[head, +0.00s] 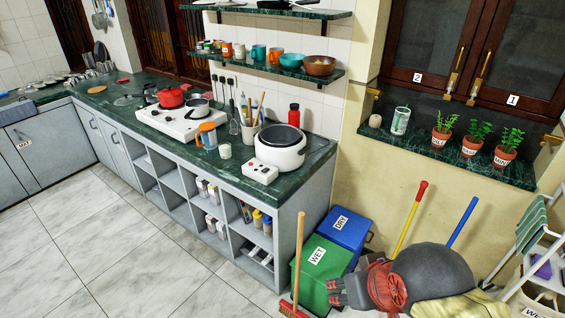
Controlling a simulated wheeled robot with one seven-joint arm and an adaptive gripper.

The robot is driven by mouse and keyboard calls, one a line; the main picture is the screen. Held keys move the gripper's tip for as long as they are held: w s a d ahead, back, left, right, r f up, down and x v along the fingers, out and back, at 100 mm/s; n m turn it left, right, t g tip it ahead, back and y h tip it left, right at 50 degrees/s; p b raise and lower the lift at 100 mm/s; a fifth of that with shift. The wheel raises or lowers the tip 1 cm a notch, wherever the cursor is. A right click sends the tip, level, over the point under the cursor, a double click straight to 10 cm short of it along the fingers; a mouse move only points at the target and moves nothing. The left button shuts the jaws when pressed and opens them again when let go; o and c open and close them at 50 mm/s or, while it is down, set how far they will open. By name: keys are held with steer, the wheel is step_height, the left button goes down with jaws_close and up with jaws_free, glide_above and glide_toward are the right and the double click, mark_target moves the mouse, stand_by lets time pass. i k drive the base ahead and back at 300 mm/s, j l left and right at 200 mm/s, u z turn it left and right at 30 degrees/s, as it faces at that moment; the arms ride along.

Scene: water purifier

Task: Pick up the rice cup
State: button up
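A small whitish cup (224,151) stands upright on the green counter, left of the white rice cooker (280,147); it may be the rice cup, but no label is readable. The cooker has a dark inner pot and a white base in front. My gripper (334,292) is low at the bottom of the view, in front of the green bin and well away from the counter. Its dark fingers point left and look apart, with nothing seen between them.
The counter (318,150) also holds an orange-and-clear jug (207,136), a utensil holder (249,132) and a stove (178,121) with pots. Green (318,277) and blue (346,236) bins stand by its right end, with a broom (299,260). Open floor (110,250) lies left.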

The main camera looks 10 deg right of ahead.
mark_target(225, 147)
steer(key=i, duration=0.55)
steer(key=i+j, duration=0.15)
steer(key=j, duration=0.2)
steer(key=i+j+z, duration=0.1)
steer(key=j, duration=0.3)
steer(key=i+j, duration=0.25)
steer(key=j, duration=0.15)
steer(key=i+j+z, duration=0.1)
steer(key=j, duration=0.25)
steer(key=i+j, duration=0.15)
steer(key=j, duration=0.25)
steer(key=i+j+z, duration=0.1)
steer(key=j, duration=0.3)
steer(key=i+j, duration=0.15)
steer(key=j, duration=0.25)
steer(key=i+j, duration=0.25)
steer(key=j, duration=0.15)
steer(key=i+j+z, duration=0.1)
steer(key=i+j, duration=0.45)
steer(key=j, duration=0.25)
steer(key=z, duration=0.05)
